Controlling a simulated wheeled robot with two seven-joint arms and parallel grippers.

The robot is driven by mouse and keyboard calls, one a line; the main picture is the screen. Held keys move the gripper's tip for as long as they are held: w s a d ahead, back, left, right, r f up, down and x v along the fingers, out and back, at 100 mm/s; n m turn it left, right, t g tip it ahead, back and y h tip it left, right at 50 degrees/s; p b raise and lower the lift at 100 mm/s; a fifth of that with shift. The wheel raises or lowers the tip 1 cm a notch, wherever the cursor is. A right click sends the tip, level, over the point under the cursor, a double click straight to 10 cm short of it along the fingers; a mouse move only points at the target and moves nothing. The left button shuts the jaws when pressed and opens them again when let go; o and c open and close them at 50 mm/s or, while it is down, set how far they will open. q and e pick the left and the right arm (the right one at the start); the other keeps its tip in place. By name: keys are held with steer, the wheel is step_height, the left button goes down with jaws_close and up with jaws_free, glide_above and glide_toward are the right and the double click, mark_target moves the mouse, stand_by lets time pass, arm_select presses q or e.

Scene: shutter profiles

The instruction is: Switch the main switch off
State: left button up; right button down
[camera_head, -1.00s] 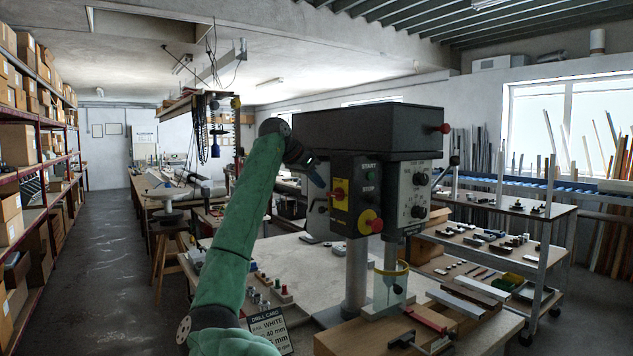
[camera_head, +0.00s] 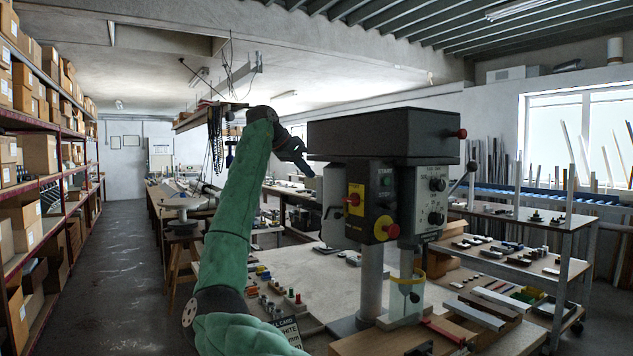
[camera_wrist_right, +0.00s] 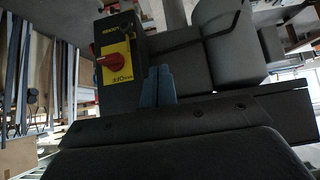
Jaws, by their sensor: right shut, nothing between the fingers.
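The main switch (camera_head: 352,199) is a red rotary knob on a yellow plate on the left side of the drill press's control box (camera_head: 384,205). In the right wrist view the knob (camera_wrist_right: 113,62) shows close up on its yellow plate; I cannot read its setting surely. My right gripper (camera_head: 308,172) is shut and empty, left of the switch and apart from it. Its blue fingers (camera_wrist_right: 157,86) also show in the wrist view, to the right of the knob. My left gripper is out of view.
A red and yellow emergency stop (camera_head: 387,230) and START/STOP buttons sit on the front of the box. The drill head (camera_head: 383,135) overhangs it. A bench (camera_head: 290,250) with small parts lies below, a drill card (camera_head: 290,331) at its front.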

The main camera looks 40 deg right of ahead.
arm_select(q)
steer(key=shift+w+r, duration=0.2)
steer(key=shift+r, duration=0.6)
arm_select(e)
steer(key=shift+w+a+r, duration=0.35)
steer(key=shift+w+a, duration=0.05)
